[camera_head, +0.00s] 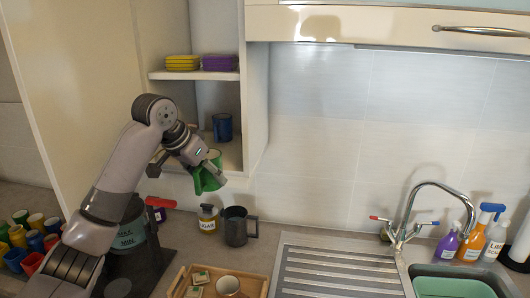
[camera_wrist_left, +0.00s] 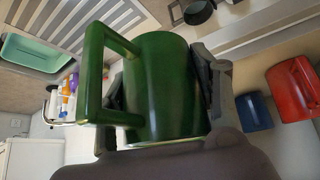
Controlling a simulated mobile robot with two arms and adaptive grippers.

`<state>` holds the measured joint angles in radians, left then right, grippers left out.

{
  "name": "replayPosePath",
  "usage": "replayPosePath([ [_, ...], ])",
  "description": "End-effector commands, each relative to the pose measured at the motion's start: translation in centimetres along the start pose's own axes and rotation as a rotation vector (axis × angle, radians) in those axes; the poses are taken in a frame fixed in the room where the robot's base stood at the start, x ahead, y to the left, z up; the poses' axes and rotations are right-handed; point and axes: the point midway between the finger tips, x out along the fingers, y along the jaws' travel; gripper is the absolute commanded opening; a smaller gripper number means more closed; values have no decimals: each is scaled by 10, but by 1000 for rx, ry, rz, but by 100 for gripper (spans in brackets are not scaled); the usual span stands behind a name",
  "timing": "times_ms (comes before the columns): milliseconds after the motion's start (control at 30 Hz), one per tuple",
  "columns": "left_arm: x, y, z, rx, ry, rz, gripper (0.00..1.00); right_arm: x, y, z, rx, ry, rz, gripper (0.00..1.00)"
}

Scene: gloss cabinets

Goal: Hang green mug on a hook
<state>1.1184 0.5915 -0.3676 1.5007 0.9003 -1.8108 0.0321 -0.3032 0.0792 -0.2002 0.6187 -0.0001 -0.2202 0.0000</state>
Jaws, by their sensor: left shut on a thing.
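The green mug (camera_head: 207,180) is tilted in the jaws of my left gripper (camera_head: 205,168), in front of the open cabinet's lower edge and above the counter. In the left wrist view the green mug (camera_wrist_left: 163,85) fills the middle, with its square handle (camera_wrist_left: 92,75) to the left. The left gripper's fingers (camera_wrist_left: 160,90) are on either side of it, shut on its body. A blue mug (camera_head: 222,127) shows in the open cabinet; it also shows in the left wrist view (camera_wrist_left: 254,111), beside a red mug (camera_wrist_left: 294,88). I cannot make out any hook. My right gripper is not in view.
Yellow (camera_head: 182,62) and purple (camera_head: 220,62) stacks lie on the shelf (camera_head: 175,75). Below are a sugar jar (camera_head: 208,220), a dark mug (camera_head: 236,228) and a wooden tray (camera_head: 175,288). Coloured cups (camera_head: 36,240) stand left; the drainer (camera_head: 335,270) is clear.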

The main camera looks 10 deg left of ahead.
Motion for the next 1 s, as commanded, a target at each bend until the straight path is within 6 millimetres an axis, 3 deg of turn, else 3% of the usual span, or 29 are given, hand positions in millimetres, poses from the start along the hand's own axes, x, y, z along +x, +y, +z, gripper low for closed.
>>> replayPosePath([
  [133,12,5,11,-9,0,-7,18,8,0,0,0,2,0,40],
  [267,45,22,45,-42,-3,-29,18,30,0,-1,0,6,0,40],
  [400,93,54,103,-102,-3,-68,18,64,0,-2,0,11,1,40],
  [600,144,107,191,-192,-1,-124,18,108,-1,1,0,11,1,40],
  [800,164,146,254,-254,2,-163,18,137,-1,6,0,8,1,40],
  [1000,166,162,279,-284,3,-180,18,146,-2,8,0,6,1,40],
])
